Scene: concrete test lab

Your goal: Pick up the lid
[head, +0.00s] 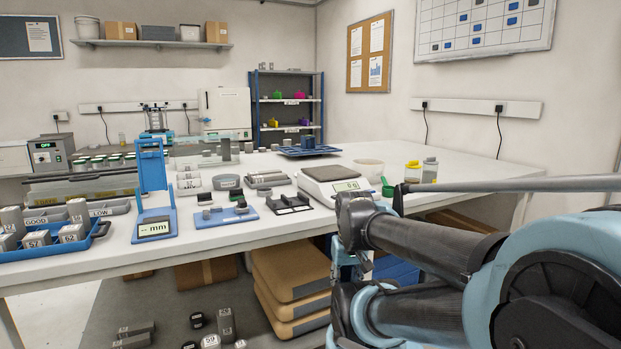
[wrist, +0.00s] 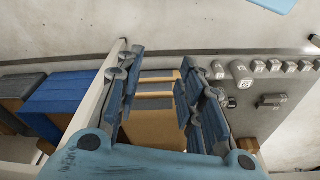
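I cannot make out a separate lid for certain.
Tan stacked packs (head: 290,275) lie below.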

